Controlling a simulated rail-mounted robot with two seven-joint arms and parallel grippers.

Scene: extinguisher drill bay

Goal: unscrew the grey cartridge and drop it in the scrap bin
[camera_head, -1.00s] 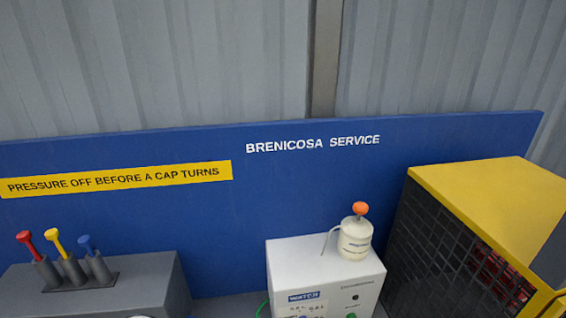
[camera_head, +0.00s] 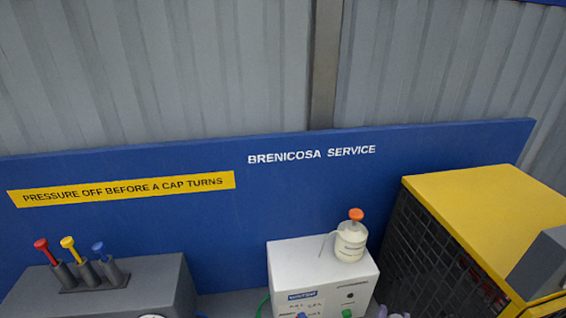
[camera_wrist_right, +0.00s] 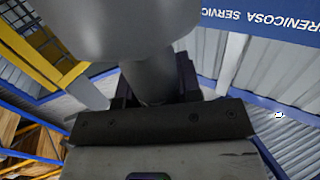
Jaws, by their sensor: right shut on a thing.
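In the right wrist view my right gripper (camera_wrist_right: 152,88) has its dark jaws closed around the narrow part of a smooth grey object, which I take to be the grey cartridge (camera_wrist_right: 118,28). Its wide rounded part fills the top of that view. Whether it is still joined to anything is cut off by the frame. The head view does not clearly show this gripper or the cartridge. My left gripper is in neither view. I cannot make out a scrap bin.
A white box (camera_head: 285,262) carries a cream bottle with an orange knob (camera_head: 350,246). A yellow-topped mesh cage (camera_head: 475,215) stands right. A grey block (camera_head: 165,272) with red, yellow and blue handles stands left. A blue board (camera_head: 300,200) runs behind.

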